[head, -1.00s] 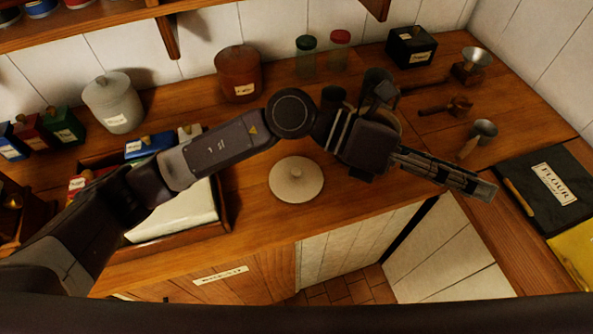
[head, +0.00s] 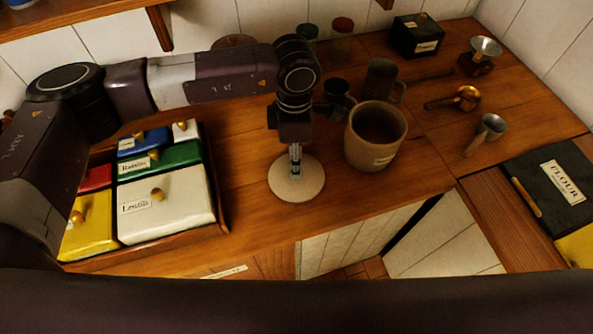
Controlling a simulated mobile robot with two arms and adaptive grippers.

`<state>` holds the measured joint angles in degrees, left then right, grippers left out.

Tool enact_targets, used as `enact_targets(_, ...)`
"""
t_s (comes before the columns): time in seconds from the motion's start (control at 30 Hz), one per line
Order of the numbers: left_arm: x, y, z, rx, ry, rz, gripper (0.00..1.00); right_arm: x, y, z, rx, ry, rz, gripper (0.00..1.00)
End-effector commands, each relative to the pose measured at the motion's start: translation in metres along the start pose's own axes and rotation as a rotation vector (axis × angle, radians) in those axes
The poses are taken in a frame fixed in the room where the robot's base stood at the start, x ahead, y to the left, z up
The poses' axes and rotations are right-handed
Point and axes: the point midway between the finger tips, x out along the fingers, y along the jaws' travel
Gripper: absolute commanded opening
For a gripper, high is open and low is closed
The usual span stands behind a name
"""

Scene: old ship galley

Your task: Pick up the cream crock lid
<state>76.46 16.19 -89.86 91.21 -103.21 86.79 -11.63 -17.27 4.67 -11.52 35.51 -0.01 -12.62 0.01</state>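The cream crock lid (head: 297,190) is a round, pale disc lying flat on the wooden counter near its front edge. My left gripper (head: 296,170) points straight down over the middle of the lid and hides its knob. The fingers show as a narrow strip, so I cannot tell whether they are apart or closed on the knob. The lid appears to rest on the counter. An open, lidless beige crock (head: 354,150) with a label stands just right of the lid. My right gripper is not in view.
A tray (head: 224,215) of labelled, coloured boxes stands to the left. Dark mugs (head: 381,82) stand behind the crock. Counter around the lid is clear.

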Motion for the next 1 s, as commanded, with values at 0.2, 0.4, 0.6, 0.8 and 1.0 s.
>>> enact_targets(0.2,0.026,-0.002,0.001,0.0,-0.001,-0.004,0.4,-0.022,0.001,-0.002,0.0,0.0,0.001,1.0)
enact_targets(0.4,0.037,-0.001,0.001,0.0,-0.002,-0.001,0.4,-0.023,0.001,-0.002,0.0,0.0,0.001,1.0)
enact_targets(0.6,0.037,-0.001,0.001,0.0,-0.002,-0.001,0.33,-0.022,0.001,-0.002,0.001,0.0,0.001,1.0)
enact_targets(0.8,0.036,-0.001,0.001,0.0,-0.002,-0.001,0.11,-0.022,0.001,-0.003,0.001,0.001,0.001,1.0)
enact_targets(1.0,0.036,-0.001,0.001,0.0,-0.003,-0.001,0.0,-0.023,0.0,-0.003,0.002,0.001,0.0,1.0)
